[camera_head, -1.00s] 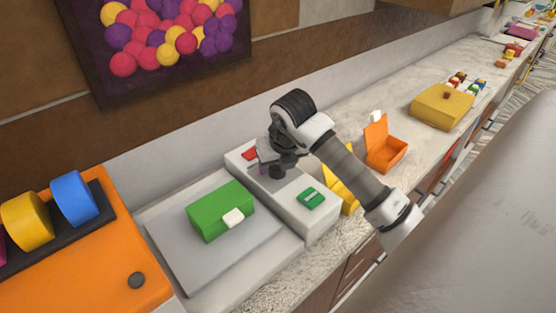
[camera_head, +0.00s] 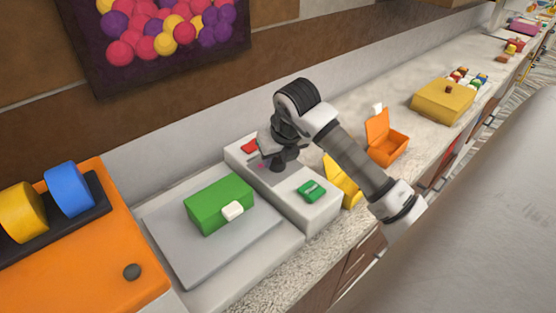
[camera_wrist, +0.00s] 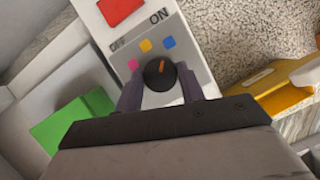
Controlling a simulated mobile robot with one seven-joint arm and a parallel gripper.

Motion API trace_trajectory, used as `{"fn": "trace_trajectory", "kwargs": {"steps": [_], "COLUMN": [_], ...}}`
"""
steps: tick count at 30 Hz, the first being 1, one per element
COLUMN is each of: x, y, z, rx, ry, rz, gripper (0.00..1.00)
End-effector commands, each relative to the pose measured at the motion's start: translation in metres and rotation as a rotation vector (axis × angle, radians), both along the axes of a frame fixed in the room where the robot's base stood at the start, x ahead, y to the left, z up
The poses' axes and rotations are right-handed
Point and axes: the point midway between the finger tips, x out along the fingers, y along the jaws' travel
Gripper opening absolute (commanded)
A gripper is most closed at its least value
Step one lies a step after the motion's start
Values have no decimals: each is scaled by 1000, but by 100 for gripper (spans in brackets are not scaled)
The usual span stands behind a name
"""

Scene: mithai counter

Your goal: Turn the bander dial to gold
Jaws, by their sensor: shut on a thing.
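The black round bander dial (camera_wrist: 154,82) sits on a grey panel in the wrist view. Its orange pointer line leans slightly right of straight up, towards the blue mark (camera_wrist: 169,42). The gold mark (camera_wrist: 145,45) lies up and left of the dial, and a pink mark (camera_wrist: 132,65) lies further left. My gripper (camera_wrist: 160,85) is shut on the dial, one finger on each side. In the head view my gripper (camera_head: 276,161) reaches down onto the white bander (camera_head: 318,220), and the dial is mostly hidden there.
The bander has a red button (camera_head: 249,146) and a green button (camera_head: 312,190). A green box (camera_head: 215,206) with a white tag sits on the grey plate (camera_head: 190,262) to the left. Yellow (camera_head: 343,186) and orange (camera_head: 388,148) open boxes stand to the right, close to my arm.

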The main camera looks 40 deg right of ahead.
Motion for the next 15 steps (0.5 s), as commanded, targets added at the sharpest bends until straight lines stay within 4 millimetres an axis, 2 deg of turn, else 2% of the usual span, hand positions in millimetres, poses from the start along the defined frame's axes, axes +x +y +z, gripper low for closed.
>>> {"fn": "trace_trajectory", "kwargs": {"steps": [4, 15], "x": [0, 0], "y": [-1, -3], "z": [-7, -5], "rx": [-2, -1], "ry": [-1, -2], "rz": [97, 407], "gripper": [16, 16]}}
